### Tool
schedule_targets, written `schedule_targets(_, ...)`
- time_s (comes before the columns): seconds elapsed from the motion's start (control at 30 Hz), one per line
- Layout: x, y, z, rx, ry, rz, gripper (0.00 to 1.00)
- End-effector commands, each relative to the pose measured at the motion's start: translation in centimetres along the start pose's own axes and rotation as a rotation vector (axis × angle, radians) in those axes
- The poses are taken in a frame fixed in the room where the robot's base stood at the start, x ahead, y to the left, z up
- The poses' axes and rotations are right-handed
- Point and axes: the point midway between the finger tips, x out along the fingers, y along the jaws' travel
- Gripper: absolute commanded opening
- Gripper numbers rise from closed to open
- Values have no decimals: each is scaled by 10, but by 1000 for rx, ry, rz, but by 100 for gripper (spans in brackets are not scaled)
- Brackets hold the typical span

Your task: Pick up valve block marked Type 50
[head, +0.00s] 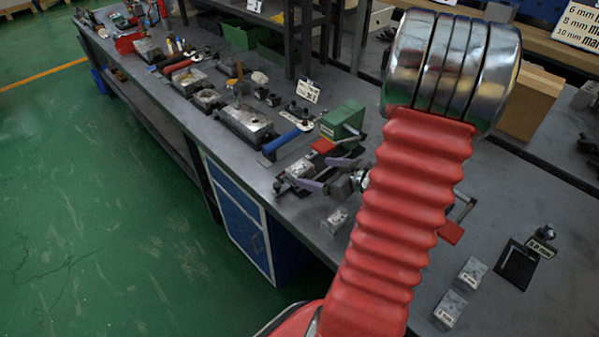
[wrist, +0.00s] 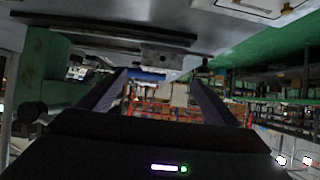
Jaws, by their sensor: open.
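Several small grey metal valve blocks with pale labels lie on the bench in the head view. One block (head: 302,168) is beside my gripper's purple fingers, another (head: 336,220) lies near the bench's front edge, and two more (head: 472,272) (head: 450,308) lie at the lower right. Their labels are too small to read, so I cannot tell which is Type 50. My gripper (head: 308,173) is open, partly hidden by my red arm. The wrist view is upside down; there the two fingers (wrist: 160,88) stand apart, with a grey metal block (wrist: 162,57) beyond them.
A green machine (head: 343,120) with a red-handled crank stands just behind my gripper. A blue-handled tool (head: 283,140) and a large metal block (head: 245,122) lie to the left. A black stand (head: 516,263) is at the right. The bench front between the blocks is clear.

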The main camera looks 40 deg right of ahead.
Motion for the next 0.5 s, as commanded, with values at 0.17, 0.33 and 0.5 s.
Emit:
schedule_targets(0.17, 20, 0, 0, 0, 0, -1, 84)
schedule_targets(0.33, 23, 0, 0, 1, 1, 1, 84)
schedule_targets(0.5, 23, 1, 0, 1, 1, 2, 84)
